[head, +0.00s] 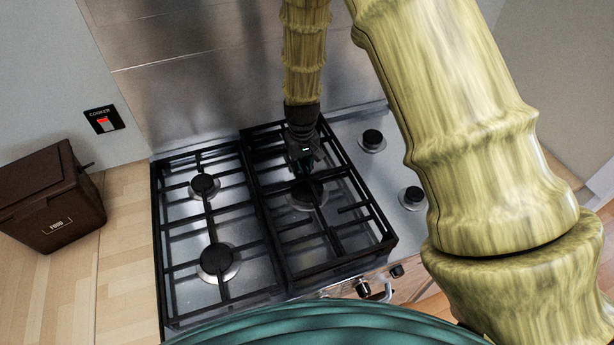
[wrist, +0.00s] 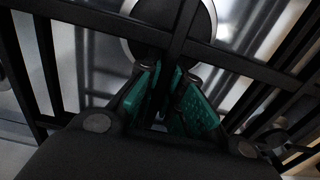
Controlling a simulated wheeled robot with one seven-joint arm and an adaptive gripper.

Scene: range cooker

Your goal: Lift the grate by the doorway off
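A black grate (head: 340,262) with raised side bars lies over the middle of the cooker, to the right of another black grate (head: 168,238). It also shows in the wrist view (wrist: 255,68) with a round burner behind its crossing bars. My gripper (head: 303,168) points down into the rear half of this middle grate. In the wrist view its teal fingers (wrist: 166,92) are close together, one on each side of a bar, and look shut on it. The fingertips are partly hidden. I cannot tell whether the grate is clear of the hob.
Two burners (head: 372,140) on the right of the steel hob have no grate over them. Control knobs (head: 362,289) line the front. A brown food bin (head: 50,197) stands on the wooden worktop at left. A steel wall panel (head: 190,85) rises behind.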

